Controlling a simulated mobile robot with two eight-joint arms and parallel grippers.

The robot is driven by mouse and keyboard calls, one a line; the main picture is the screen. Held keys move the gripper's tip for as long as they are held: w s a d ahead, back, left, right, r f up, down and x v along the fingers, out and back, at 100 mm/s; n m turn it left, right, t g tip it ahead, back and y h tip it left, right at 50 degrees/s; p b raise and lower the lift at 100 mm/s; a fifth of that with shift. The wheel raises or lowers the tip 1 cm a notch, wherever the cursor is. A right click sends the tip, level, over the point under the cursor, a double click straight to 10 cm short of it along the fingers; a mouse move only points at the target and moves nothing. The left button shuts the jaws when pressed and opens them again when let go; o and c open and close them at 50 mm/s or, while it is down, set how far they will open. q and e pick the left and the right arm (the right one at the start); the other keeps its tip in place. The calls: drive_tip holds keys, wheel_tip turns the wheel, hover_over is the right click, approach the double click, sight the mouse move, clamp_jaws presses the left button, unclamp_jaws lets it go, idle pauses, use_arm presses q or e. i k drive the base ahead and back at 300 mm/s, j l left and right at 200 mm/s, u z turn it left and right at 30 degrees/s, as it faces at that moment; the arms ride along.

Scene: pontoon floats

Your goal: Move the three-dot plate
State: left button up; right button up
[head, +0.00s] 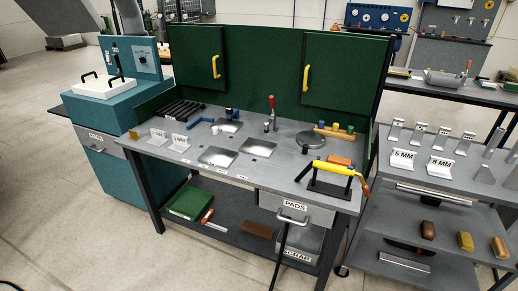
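Several shiny metal plates or shallow trays lie on the grey workbench (270,178): one at the front (217,157), one at the back (229,126) and one to the right (260,147). They are too small in the head view for me to make out any dots, so I cannot tell which thing is the three-dot plate. Neither of my grippers is in view.
A red-handled clamp (271,115) and a yellow-handled tool (335,172) stand on the bench. Labelled stands sit at its left (180,142) and on the right cart (403,159). A teal machine (125,120) stands left. Open floor lies in front.

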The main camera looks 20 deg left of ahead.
sight(254, 147)
drive_tip(key=i+u, duration=0.15)
drive_tip(key=i, duration=1.55)
